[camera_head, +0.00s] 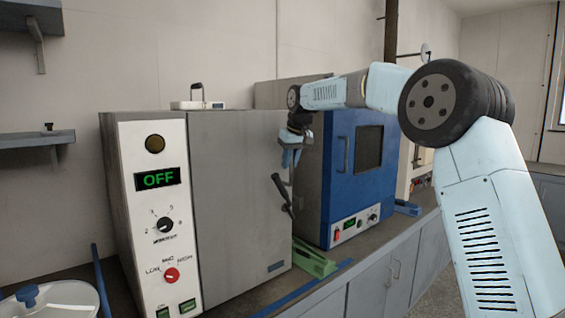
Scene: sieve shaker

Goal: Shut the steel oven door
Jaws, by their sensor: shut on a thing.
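The steel oven (152,225) stands at the left of the bench, with a white control panel and a green OFF display. Its grey door (235,200) is to the right of the panel. The door looks close to the oven front, but I cannot tell whether it is fully flush. A dark lever handle (282,195) is near the door's right edge. My gripper (291,160) is at that right edge, just above the handle, pointing down. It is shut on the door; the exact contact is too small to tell.
A blue oven (349,175) stands close to the right, behind my gripper. A green object (313,260) lies on the bench between the ovens. A small device (197,104) sits on top of the steel oven. A white round container (50,300) is at the lower left.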

